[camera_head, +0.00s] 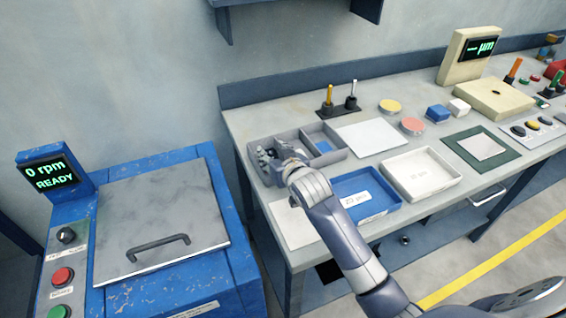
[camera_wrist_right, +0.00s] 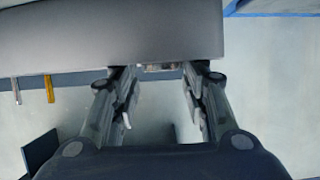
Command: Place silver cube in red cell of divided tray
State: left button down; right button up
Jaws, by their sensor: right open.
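The grey divided tray (camera_head: 338,156) is at the back left of the bench in the head view. One cell at its right shows a blue floor; I cannot make out a red cell. My right gripper (camera_head: 264,158) is over the left part of the tray and covers much of it. In the right wrist view the right gripper (camera_wrist_right: 160,98) is open, its fingers apart, with a grey wall-like surface just beyond the tips. I cannot make out the silver cube; my gripper may hide it. My left gripper is not in view.
A blue bin (camera_head: 393,200) and a white bin (camera_head: 455,182) stand right of my forearm. A holder (camera_head: 326,112) with two upright tools is behind the tray. A blue machine (camera_head: 228,225) stands left of the bench. White sheets lie beside the tray.

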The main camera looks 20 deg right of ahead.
jog(key=v, duration=0.8)
jog(key=shift+s+d, duration=0.1)
jog(key=shift+s, duration=0.05)
jog(key=shift+r, duration=0.1)
